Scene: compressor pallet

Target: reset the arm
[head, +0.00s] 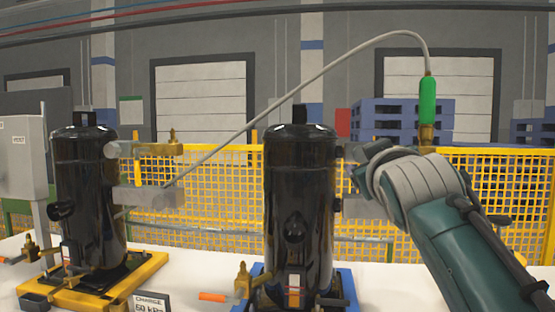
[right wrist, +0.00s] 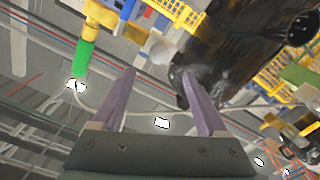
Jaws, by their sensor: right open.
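My right arm comes in from the right in the head view. Its gripper (head: 360,152) is beside the upper right side of the right black compressor (head: 300,190), and its fingertips are hard to make out there. In the right wrist view, the two purple fingers of my right gripper (right wrist: 160,90) are spread apart with nothing held between them. The dark compressor (right wrist: 245,40) is beyond the fingers. A green-sleeved hose end (head: 427,100) with a brass fitting stands upright behind my right wrist; it also shows in the right wrist view (right wrist: 84,58). My left gripper is out of view.
A left black compressor (head: 90,190) stands on a yellow base (head: 110,288). The right one stands on a blue base (head: 345,285). A yellow mesh fence (head: 215,185) runs behind. A charge sign (head: 151,303) is at the front.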

